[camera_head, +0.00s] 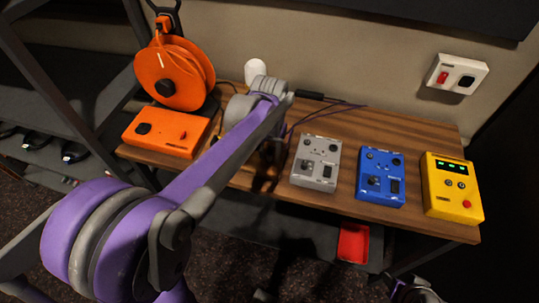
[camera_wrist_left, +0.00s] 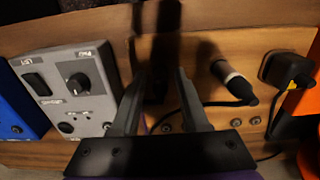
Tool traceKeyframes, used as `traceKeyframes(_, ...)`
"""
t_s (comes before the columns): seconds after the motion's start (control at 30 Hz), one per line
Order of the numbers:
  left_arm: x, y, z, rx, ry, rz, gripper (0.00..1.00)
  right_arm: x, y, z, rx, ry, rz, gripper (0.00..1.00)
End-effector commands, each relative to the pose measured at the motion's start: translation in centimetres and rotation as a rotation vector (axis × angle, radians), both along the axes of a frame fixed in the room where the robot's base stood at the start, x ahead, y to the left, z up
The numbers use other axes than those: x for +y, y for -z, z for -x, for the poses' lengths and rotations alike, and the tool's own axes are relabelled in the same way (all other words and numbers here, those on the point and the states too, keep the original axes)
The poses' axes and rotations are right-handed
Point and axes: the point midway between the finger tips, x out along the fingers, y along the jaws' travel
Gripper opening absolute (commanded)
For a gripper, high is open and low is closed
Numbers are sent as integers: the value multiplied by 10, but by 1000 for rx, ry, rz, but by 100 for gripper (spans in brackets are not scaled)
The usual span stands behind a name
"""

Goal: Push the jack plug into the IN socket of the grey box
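The grey box (camera_head: 316,162) stands on the wooden desk, with a knob, a switch and sockets. In the left wrist view the box (camera_wrist_left: 72,88) is at the left, its lettering upside down; I cannot read IN. My left gripper (camera_wrist_left: 160,85) has its two fingers apart, beside the box; a dark shape between them is too unclear to name. What looks like the jack plug (camera_wrist_left: 231,78), a silver barrel with a black end and cable, is to the right of the fingers, apart from them. My arm hides this area in the head view. My right gripper cannot be made out clearly.
A blue box (camera_head: 381,176) and a yellow box (camera_head: 452,186) stand right of the grey box. An orange box (camera_head: 166,132) and orange reel (camera_head: 174,75) are at the left. Dark cables run behind. A red tray (camera_head: 353,243) is below the desk.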

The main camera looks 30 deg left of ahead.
Motion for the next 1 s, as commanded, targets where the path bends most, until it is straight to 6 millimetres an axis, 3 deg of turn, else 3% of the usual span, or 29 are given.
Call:
traceKeyframes(0.03,0,0,0,0,0,0,33,0,0,0,0,0,0,50)
traceKeyframes(0.23,0,0,0,0,0,0,0,0,0,0,0,0,0,50)
traceKeyframes(1.0,0,0,0,0,0,0,0,0,0,0,0,0,0,50)
